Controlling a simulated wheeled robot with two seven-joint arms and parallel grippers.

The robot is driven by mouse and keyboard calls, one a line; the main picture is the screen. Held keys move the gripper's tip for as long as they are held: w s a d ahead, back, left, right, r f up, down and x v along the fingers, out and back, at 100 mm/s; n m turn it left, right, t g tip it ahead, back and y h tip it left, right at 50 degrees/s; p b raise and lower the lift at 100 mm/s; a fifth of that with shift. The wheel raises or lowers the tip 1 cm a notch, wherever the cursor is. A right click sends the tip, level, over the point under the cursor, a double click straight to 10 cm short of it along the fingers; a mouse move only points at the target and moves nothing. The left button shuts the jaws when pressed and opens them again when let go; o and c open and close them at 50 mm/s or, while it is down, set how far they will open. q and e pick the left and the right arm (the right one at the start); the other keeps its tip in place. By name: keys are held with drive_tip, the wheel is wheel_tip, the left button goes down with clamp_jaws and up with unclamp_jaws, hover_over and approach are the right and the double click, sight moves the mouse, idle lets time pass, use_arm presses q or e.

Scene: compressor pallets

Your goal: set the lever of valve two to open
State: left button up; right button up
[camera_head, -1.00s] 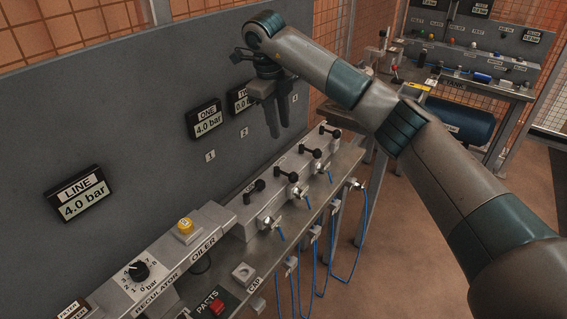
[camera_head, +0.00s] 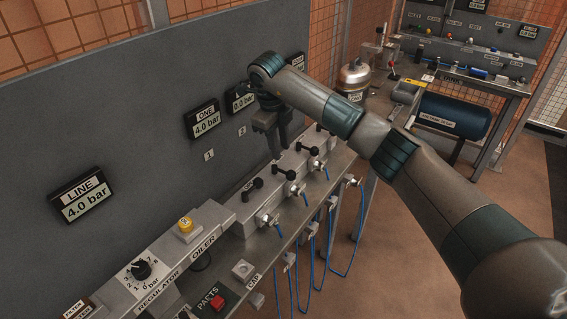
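Several black valve levers stand in a row on the grey valve block (camera_head: 240,229). The second lever from the front (camera_head: 283,174), which I take as valve two, shows its black knob and is untouched. The nearest lever (camera_head: 252,188) is to its left. My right gripper (camera_head: 276,153) points down above and behind the row, near the second and third levers. It holds nothing that I can see; the gap between its fingers is unclear. The second gauge (camera_head: 240,100) is partly covered by my wrist and seems to read 0.0 bar. My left gripper is out of view.
Gauges LINE (camera_head: 82,196) and ONE (camera_head: 203,120) both read 4.0 bar on the grey panel. The regulator (camera_head: 140,270) and a yellow oiler cap (camera_head: 185,225) are at the front. Blue hoses (camera_head: 312,240) hang below the block. A blue tank (camera_head: 455,115) stands far right.

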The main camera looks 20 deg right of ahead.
sight(283, 172)
drive_tip(key=f, duration=0.2)
drive_tip(key=d+f+p, duration=0.1)
drive_tip(key=f, duration=0.2)
drive_tip(key=w+f+p, duration=0.1)
drive_tip(key=f, duration=0.1)
drive_tip(key=shift+d+f, duration=0.15)
drive_tip(key=shift+f, duration=0.25)
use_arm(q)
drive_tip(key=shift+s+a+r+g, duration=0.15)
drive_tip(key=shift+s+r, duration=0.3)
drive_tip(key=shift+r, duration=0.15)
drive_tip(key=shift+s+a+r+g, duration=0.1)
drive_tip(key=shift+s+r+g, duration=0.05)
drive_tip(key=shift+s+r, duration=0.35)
use_arm(e)
drive_tip(key=shift+f, duration=0.5)
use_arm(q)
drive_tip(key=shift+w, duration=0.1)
use_arm(e)
drive_tip(key=shift+c, duration=0.7)
drive_tip(key=shift+w, duration=0.1)
clamp_jaws()
drive_tip(key=shift+f, duration=0.1)
